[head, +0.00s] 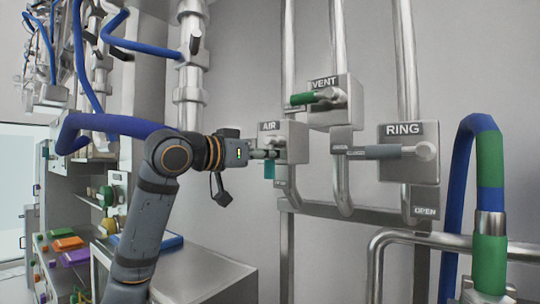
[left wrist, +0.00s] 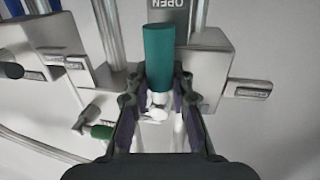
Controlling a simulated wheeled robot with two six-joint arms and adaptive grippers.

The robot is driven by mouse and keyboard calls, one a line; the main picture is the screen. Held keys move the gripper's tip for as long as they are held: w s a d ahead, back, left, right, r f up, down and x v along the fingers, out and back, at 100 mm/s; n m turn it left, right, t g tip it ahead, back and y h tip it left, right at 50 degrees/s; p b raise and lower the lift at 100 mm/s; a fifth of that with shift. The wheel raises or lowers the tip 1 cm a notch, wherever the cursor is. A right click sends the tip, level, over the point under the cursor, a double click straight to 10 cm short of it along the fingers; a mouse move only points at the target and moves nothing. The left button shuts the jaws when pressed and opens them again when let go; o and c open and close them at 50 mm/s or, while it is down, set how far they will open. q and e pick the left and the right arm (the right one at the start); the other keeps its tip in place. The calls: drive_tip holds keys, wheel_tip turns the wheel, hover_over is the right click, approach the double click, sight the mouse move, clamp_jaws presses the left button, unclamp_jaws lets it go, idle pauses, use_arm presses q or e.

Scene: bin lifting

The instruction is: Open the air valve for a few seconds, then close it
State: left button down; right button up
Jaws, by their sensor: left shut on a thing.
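The air valve is a grey metal box labelled AIR (head: 297,140) on the wall pipes, with a teal lever handle (head: 270,169) pointing down. In the left wrist view the teal handle (left wrist: 159,58) points toward a plate marked OPEN (left wrist: 168,6), upside down in that picture. My left gripper (head: 270,154) is at the front of the valve, level with the handle's upper end. In the left wrist view its two fingers (left wrist: 158,103) lie on both sides of the handle's base and pivot, shut on it. My right gripper is not in view.
The VENT valve (head: 335,112) with a green handle stands just above right. The RING valve (head: 412,165) with a grey handle is further right. A blue and green hose (head: 489,160) and pipes stand at the right. A cabinet and bench (head: 195,275) are below my left arm.

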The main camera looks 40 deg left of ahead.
use_arm(q)
drive_tip(key=shift+r, duration=0.1)
drive_tip(key=m+p, duration=0.1)
drive_tip(key=m, duration=0.1)
drive_tip(key=a+m+p, duration=0.1)
drive_tip(key=m, duration=0.1)
drive_tip(key=shift+a+r+g, duration=0.1)
drive_tip(key=shift+r+g, duration=0.1)
drive_tip(key=shift+g, duration=0.2)
drive_tip(key=m+p, duration=0.1)
drive_tip(key=m, duration=0.1)
drive_tip(key=a+r+m+y+p, duration=0.1)
drive_tip(key=m+p, duration=0.1)
drive_tip(key=m, duration=0.1)
drive_tip(key=m+g+y+p, duration=0.1)
drive_tip(key=m+p, duration=0.1)
drive_tip(key=shift+s+a+r+m, duration=0.15)
drive_tip(key=shift+a+r+m, duration=0.15)
drive_tip(key=shift+a+m, duration=0.1)
drive_tip(key=shift+r+m+y+p, duration=0.2)
drive_tip(key=shift+m+y+p, duration=0.1)
drive_tip(key=shift+m+p, duration=0.5)
drive_tip(key=shift+r+m+y+p, duration=0.25)
drive_tip(key=shift+m+p, duration=0.2)
drive_tip(key=shift+m, duration=0.65)
drive_tip(key=shift+g+y, duration=0.25)
drive_tip(key=shift+g, duration=0.05)
